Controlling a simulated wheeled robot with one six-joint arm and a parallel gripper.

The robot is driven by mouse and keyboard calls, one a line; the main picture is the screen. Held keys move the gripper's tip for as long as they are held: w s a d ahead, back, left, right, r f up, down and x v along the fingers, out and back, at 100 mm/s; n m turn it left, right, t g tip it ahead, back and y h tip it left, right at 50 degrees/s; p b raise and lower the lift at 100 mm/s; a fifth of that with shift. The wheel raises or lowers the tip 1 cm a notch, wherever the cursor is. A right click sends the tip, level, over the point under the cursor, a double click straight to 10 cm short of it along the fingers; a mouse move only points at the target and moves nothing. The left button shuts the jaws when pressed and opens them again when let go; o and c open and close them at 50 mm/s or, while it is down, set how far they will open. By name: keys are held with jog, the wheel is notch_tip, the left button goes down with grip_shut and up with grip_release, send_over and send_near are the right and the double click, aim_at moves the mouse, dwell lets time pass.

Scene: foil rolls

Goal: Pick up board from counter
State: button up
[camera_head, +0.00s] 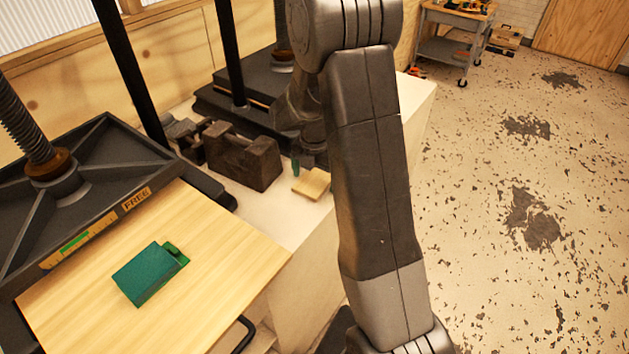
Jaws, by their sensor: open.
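A small light wooden board (311,183) lies flat on the white counter (290,222), near its right edge. My gripper (298,164) points down just above and behind the board, open and apparently empty. A slim green fingertip shows close to the board's far left corner. The other finger is hidden or hard to make out against my arm, which crosses the middle of the view. I cannot tell whether the fingertip touches the board.
Dark heavy blocks (240,158) stand left of the board, with black presses (250,85) behind. At front left, a green book-like object (149,273) lies on a wooden panel (215,262) by a press marked "FREE".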

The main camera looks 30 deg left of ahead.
jog(key=c, duration=1.1)
